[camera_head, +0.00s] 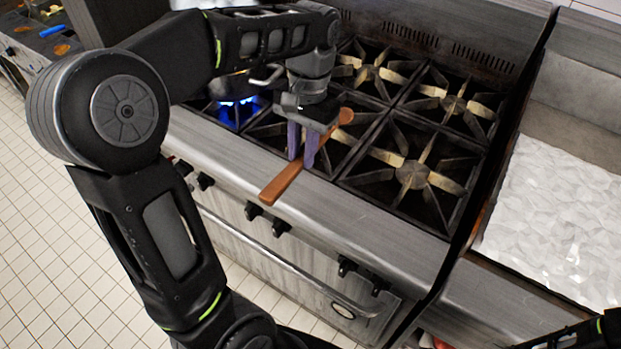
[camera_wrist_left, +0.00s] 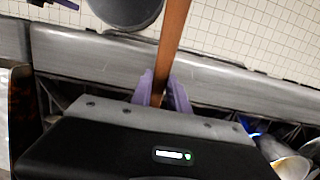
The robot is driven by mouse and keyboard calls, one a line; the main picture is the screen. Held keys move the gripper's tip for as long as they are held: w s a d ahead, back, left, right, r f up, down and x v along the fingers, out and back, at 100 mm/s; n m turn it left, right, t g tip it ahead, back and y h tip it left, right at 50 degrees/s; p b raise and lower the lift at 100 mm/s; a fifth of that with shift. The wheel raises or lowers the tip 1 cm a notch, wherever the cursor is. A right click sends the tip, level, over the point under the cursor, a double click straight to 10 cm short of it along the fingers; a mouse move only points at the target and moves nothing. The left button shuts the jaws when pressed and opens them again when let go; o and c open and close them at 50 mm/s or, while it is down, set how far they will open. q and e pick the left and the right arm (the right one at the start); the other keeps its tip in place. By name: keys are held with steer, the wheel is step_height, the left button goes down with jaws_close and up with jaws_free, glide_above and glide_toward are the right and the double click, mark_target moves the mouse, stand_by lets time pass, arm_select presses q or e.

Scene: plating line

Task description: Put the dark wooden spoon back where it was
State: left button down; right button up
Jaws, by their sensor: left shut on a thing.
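The wooden spoon (camera_head: 280,187) is reddish brown. My left gripper (camera_head: 303,160) has purple fingers and is shut on it, over the front of the stove. One end of the spoon points at the stove's front edge, and its rounded end (camera_head: 346,116) lies over the burner grates. In the left wrist view the spoon (camera_wrist_left: 172,45) runs up between the purple fingers (camera_wrist_left: 163,92). My right gripper is not seen in the head view; a purple piece at the top left of the left wrist view (camera_wrist_left: 68,4) may be one of its fingers.
The stove (camera_head: 412,175) has several burners with dark grates. A blue flame (camera_head: 238,101) burns at the left, below a pan partly hidden by my arm. A crinkled white surface (camera_head: 555,220) is at the right. Another counter with small items (camera_head: 40,35) stands far left.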

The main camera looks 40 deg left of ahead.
mark_target(302, 158)
arm_select(q)
steer(key=shift+s+d+r, duration=0.15)
steer(key=shift+s+d, duration=0.05)
steer(key=shift+s, duration=0.1)
steer(key=shift+w+a+f, duration=0.1)
steer(key=shift+f, duration=0.2)
step_height(302, 158, down, 2)
steer(key=b, duration=0.3)
steer(key=shift+f, duration=0.25)
steer(key=shift+f+p, duration=0.3)
steer(key=shift+p, duration=0.05)
steer(key=shift+f, duration=1.35)
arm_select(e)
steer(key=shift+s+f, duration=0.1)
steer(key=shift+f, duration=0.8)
arm_select(q)
step_height(302, 158, down, 3)
steer(key=shift+r+p, duration=0.1)
steer(key=shift+p, duration=0.2)
steer(key=shift+f, duration=0.5)
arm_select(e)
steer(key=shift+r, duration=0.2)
